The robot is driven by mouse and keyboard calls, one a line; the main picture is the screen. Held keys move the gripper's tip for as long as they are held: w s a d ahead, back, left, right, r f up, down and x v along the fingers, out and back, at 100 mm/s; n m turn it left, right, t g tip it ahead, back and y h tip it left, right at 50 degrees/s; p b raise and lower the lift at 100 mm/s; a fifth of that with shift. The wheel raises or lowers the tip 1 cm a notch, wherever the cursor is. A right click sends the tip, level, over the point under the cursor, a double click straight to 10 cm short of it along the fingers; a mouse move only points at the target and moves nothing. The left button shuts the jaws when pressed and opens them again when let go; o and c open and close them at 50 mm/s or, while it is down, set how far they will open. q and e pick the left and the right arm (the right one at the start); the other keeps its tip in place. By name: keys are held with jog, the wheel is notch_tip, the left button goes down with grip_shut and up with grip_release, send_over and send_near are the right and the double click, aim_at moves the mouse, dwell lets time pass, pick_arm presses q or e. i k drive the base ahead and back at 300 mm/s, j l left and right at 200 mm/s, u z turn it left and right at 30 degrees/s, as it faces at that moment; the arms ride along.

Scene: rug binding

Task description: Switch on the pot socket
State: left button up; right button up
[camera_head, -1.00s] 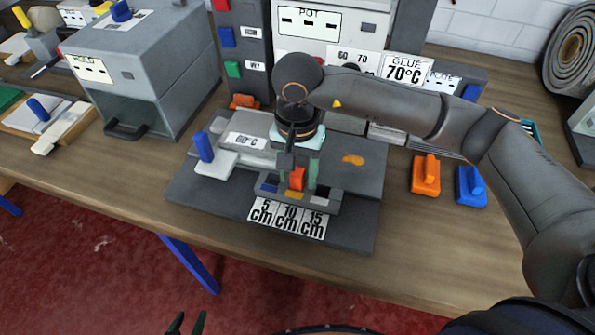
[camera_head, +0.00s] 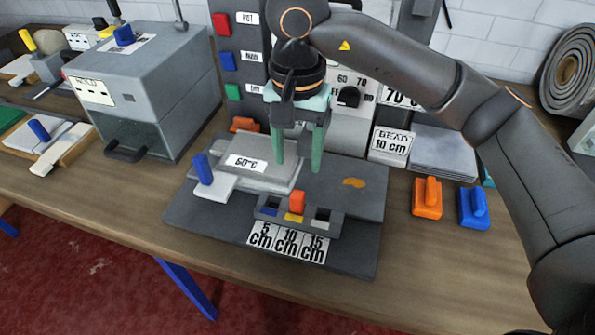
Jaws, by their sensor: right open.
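A dark panel (camera_head: 241,72) stands at the back with a red switch block (camera_head: 221,23) beside a POT label (camera_head: 247,18). Blue (camera_head: 227,61) and green (camera_head: 233,92) blocks sit below it in the same column. I cannot tell whether the red one is on or off. My right gripper (camera_head: 297,163) points down, open and empty, to the right of and lower in the picture than the panel. Its green fingertips are above an orange-red block (camera_head: 297,201) at the middle of a small slotted tray (camera_head: 330,229). My arm hides part of the pot machine. My left gripper is not in view.
A grey plate labelled 60°C (camera_head: 262,175) lies on a dark base (camera_head: 210,223). A grey box machine (camera_head: 150,85) stands left. The front table strip is clear.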

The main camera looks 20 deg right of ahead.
aim_at(221, 22)
jog(key=k, duration=1)
